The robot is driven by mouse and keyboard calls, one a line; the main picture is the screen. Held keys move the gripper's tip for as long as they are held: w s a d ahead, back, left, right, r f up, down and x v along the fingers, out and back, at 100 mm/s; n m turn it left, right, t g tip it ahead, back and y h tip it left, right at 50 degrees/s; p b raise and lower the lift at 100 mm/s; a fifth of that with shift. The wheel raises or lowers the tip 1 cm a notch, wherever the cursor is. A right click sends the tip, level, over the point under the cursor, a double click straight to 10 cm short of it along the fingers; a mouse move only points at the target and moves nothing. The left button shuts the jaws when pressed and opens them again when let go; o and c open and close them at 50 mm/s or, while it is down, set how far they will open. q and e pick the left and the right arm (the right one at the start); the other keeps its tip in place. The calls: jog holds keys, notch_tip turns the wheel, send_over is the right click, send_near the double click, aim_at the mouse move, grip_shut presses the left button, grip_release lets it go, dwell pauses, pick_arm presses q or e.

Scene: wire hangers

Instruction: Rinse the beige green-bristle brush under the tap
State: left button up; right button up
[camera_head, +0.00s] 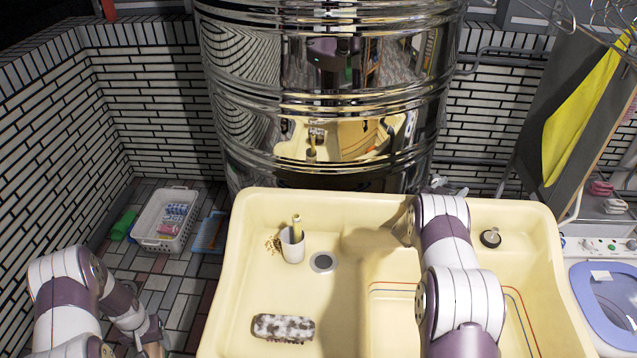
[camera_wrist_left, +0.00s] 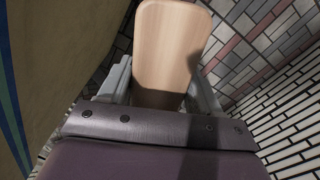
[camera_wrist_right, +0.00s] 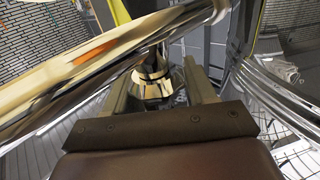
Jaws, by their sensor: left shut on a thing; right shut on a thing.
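My left gripper (camera_head: 150,338) is low at the left, outside the cream sink (camera_head: 240,265). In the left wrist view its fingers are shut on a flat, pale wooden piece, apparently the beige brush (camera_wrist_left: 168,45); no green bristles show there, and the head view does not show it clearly. My right arm reaches over the sink to its back edge, and its hand is mostly hidden by the arm in the head view. In the right wrist view my right gripper (camera_wrist_right: 157,82) is shut on a shiny metal tap part (camera_wrist_right: 152,70), under a polished pipe (camera_wrist_right: 85,70). No running water is visible.
A mottled grey-white brush (camera_head: 283,327) lies in the sink's left part. A white cup (camera_head: 292,247) with a yellowish handled item stands near the drain (camera_head: 323,263). A white basket (camera_head: 165,222) sits on the floor behind left. A large metal tank (camera_head: 330,90) stands behind the sink.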

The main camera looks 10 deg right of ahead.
pick_arm(q)
jog(key=shift+f+b, duration=0.3)
jog(key=shift+f, duration=0.65)
pick_arm(e)
jog(key=shift+f+m+g, duration=0.25)
jog(key=shift+m+g, duration=0.05)
jog(key=shift+g, duration=0.1)
pick_arm(q)
jog(key=shift+r, duration=0.1)
pick_arm(e)
jog(key=shift+s+r+g+h, duration=0.1)
jog(key=shift+r+g+h, duration=0.2)
jog(key=shift+h, duration=0.1)
jog(key=o, duration=0.9)
jog(key=shift+o, duration=0.2)
pick_arm(q)
notch_tip(320, 180, down, 2)
jog(key=shift+f+b, duration=0.2)
jog(key=shift+b, duration=0.95)
pick_arm(e)
jog(key=v, duration=1.2)
